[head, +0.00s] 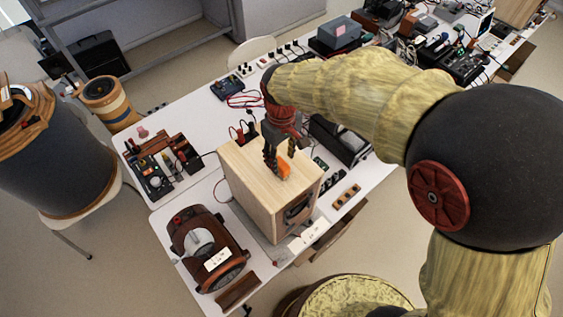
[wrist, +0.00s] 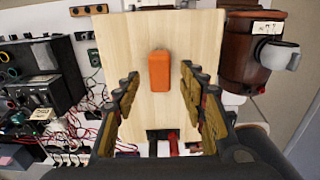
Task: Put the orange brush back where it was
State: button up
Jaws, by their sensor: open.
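The orange brush (wrist: 159,70) lies on the pale wooden top of a box-shaped speaker (wrist: 185,25). In the head view the orange brush (head: 284,170) shows partly behind my gripper, on the same wooden top (head: 245,172). My gripper (head: 280,160) is above the box, close to the brush. In the wrist view my gripper (wrist: 160,95) is open, with one finger on each side and a gap between them. The brush lies in line with that gap, toward its far end, and neither finger appears to touch it. Whether the fingertips reach down to its height is unclear.
A brown device with a round dial (head: 205,245) stands left of the box. A small kit with tools (head: 160,165) lies behind it. Electronics and cables crowd the far table. A dark drum (head: 65,150) stands at the left. The wooden top around the brush is mostly clear.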

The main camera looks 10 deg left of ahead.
aim_at(283, 163)
notch_tip(283, 163, up, 8)
jog(key=shift+r, duration=0.2)
jog(key=s+d+r+m+t, duration=0.1)
jog(key=d+r+m, duration=0.1)
jog(key=d+r, duration=0.35)
jog(key=s+d+r+m+t, duration=0.1)
jog(key=s+d+r+m, duration=0.1)
jog(key=d, duration=0.6)
jog(key=s+d+r+m+t, duration=0.1)
jog(key=s+d+m+t, duration=0.2)
jog(key=s+d, duration=0.8)
jog(key=d+m, duration=0.2)
jog(key=shift+s+d+m+t, duration=0.2)
jog(key=shift+m+t, duration=0.1)
jog(key=shift+m, duration=0.1)
